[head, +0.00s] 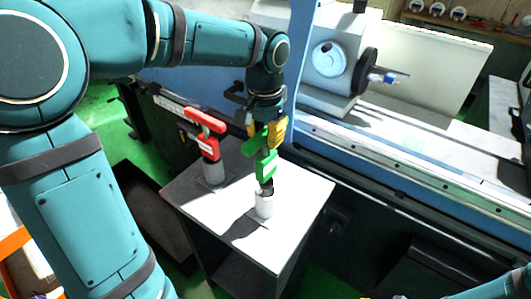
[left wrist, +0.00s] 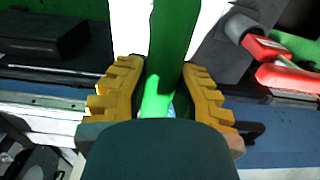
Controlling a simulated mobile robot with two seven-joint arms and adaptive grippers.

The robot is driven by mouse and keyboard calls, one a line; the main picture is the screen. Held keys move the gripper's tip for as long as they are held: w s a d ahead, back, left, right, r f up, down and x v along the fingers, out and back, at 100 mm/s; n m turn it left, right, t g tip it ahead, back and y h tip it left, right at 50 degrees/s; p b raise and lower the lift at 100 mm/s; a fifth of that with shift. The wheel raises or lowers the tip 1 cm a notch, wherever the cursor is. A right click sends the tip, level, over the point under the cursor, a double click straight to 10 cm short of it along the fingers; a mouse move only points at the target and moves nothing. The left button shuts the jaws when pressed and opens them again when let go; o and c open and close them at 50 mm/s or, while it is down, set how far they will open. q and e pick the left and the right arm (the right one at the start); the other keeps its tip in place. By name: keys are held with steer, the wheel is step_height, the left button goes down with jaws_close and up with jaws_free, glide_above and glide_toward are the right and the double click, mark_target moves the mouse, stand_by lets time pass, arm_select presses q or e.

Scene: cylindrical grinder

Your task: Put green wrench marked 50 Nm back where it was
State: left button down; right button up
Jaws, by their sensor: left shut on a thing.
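The green wrench (head: 265,165) hangs upright below my left gripper (head: 268,130). The gripper's yellow fingers are shut on its upper part. The wrench's dark lower end meets the top of a white cylindrical holder (head: 264,206) on the small table. I cannot tell whether that end is inside the holder or just above it. In the left wrist view the yellow fingers (left wrist: 160,95) stand on both sides of the green wrench (left wrist: 156,98). The 50 Nm mark is not readable.
A red wrench (head: 207,135) stands in a grey holder (head: 213,172) left of the green one. The grey table (head: 300,195) has bare room at the front and right. The blue and white grinder (head: 345,60) stands close behind and to the right.

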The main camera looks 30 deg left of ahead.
mark_target(266, 155)
arm_select(q)
steer(key=shift+f+b, duration=0.4)
steer(key=shift+f, duration=1.9)
steer(key=c, duration=0.9)
jaws_free()
steer(key=shift+f, duration=0.15)
steer(key=shift+c, duration=0.2)
step_height(266, 155, up, 12)
steer(key=shift+r+p, duration=0.2)
steer(key=shift+p, duration=0.95)
steer(key=shift+s+f, duration=0.1)
steer(key=shift+s, duration=0.05)
